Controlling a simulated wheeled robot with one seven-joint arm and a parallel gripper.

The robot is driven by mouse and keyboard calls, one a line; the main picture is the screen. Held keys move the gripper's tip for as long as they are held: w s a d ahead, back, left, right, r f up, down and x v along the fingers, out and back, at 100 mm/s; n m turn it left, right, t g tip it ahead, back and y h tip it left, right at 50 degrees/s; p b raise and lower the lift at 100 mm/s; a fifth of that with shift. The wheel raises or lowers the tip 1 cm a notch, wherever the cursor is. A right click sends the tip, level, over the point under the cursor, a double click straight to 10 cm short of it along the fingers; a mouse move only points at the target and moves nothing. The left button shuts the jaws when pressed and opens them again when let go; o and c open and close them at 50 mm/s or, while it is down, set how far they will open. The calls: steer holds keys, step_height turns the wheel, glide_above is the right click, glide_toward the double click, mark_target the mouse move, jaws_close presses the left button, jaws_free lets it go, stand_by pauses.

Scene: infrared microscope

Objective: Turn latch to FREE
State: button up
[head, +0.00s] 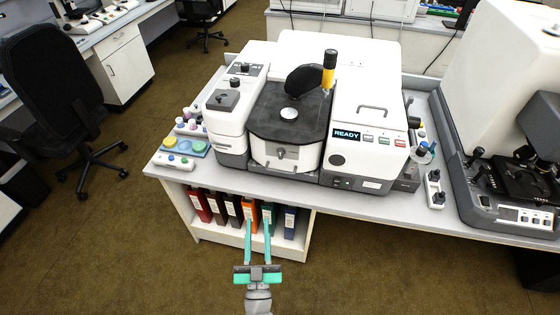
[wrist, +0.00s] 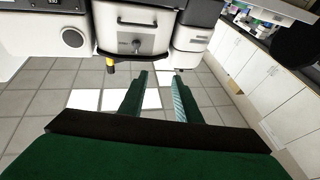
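The infrared microscope (head: 350,110) is a white and grey bench instrument with a dark stage top (head: 290,112). A small grey latch (head: 281,153) sits on the white front panel below the stage, and it also shows in the wrist view (wrist: 136,45). I cannot read any FREE marking or tell the latch's setting. My gripper (head: 257,222) has long teal fingers and is below and in front of the bench, well apart from the latch. The fingers (wrist: 160,80) stand apart with nothing between them.
Several coloured binders (head: 235,208) stand on the shelf under the bench (head: 330,200), behind my fingers. A READY display (head: 346,135) is right of the latch. A sample tray (head: 183,146) lies at left, another instrument (head: 505,120) at right. The floor in front is clear.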

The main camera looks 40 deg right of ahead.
mark_target(281, 155)
steer(key=w+d+r+m+g+h, duration=0.1)
steer(key=w+d+r, duration=0.1)
steer(key=w+d, duration=0.2)
steer(key=w+d+r+m+g+h, duration=0.1)
steer(key=w+d+r+h, duration=0.1)
steer(key=w+d, duration=0.2)
steer(key=w+d+r+m+g+h, duration=0.1)
steer(key=w+d+r, duration=0.2)
steer(key=d, duration=0.6)
steer(key=shift+w+h, duration=0.4)
steer(key=shift+w, duration=0.55)
steer(key=shift+d, duration=0.1)
jaws_close()
